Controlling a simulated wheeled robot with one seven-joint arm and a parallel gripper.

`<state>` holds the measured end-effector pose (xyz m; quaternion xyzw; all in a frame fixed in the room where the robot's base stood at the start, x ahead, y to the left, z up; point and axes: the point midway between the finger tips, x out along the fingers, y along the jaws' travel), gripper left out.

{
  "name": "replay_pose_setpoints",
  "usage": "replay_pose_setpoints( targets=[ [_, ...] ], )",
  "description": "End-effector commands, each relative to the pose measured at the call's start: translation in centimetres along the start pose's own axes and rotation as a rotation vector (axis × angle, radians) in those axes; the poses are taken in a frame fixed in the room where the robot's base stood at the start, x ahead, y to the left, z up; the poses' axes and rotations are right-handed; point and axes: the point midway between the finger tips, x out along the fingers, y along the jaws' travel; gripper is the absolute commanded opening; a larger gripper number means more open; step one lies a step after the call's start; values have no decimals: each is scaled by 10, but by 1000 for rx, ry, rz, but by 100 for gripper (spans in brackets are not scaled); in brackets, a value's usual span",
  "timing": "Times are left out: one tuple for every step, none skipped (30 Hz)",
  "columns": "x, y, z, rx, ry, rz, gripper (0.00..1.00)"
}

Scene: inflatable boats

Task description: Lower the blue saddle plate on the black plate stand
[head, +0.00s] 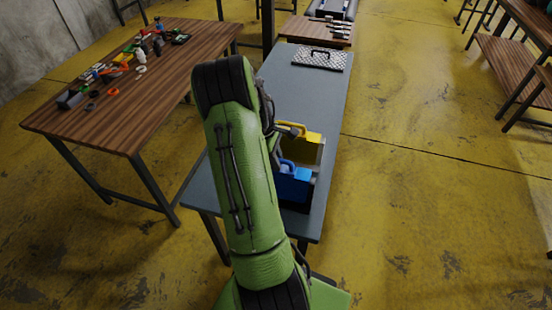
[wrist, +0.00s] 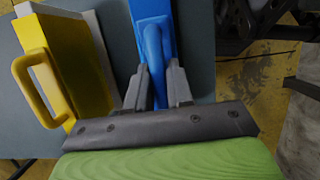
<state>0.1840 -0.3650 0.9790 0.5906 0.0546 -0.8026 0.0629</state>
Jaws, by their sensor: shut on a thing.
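The blue saddle plate (head: 294,187) is upright near the front end of the grey table, partly hidden by my green arm. In the wrist view, its blue handle (wrist: 153,38) runs between the two dark fingers of my gripper (wrist: 158,68), which is shut on it. In the head view my arm hides the gripper. A dark strip below the blue plate (head: 296,207) looks like the black plate stand; most of it is hidden. I cannot tell whether the plate touches it.
A yellow plate with a handle (head: 308,146) stands just behind the blue one; it also shows at left in the wrist view (wrist: 72,75). The grey table (head: 315,95) is clear farther back, up to a patterned tray (head: 320,60). A wooden table (head: 125,125) with small parts stands left.

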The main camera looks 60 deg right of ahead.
Motion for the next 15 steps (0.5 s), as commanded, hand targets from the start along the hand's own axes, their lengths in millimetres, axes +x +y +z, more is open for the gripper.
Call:
replay_pose_setpoints(
  targets=[
    [1, 0, 0, 1, 0, 1, 0],
    [2, 0, 0, 1, 0, 1, 0],
    [3, 0, -1, 1, 0, 1, 0],
    [3, 0, -1, 1, 0, 1, 0],
    [4, 0, -1, 1, 0, 1, 0],
    [4, 0, -1, 1, 0, 1, 0],
    [5, 0, -2, 1, 0, 1, 0],
    [6, 0, -2, 1, 0, 1, 0],
    [6, 0, -2, 1, 0, 1, 0],
    [7, 0, -2, 1, 0, 1, 0],
    [7, 0, -2, 1, 0, 1, 0],
    [8, 0, -2, 1, 0, 1, 0],
    [9, 0, -3, 1, 0, 1, 0],
    [9, 0, -3, 1, 0, 1, 0],
    [10, 0, -3, 1, 0, 1, 0]
  ],
)
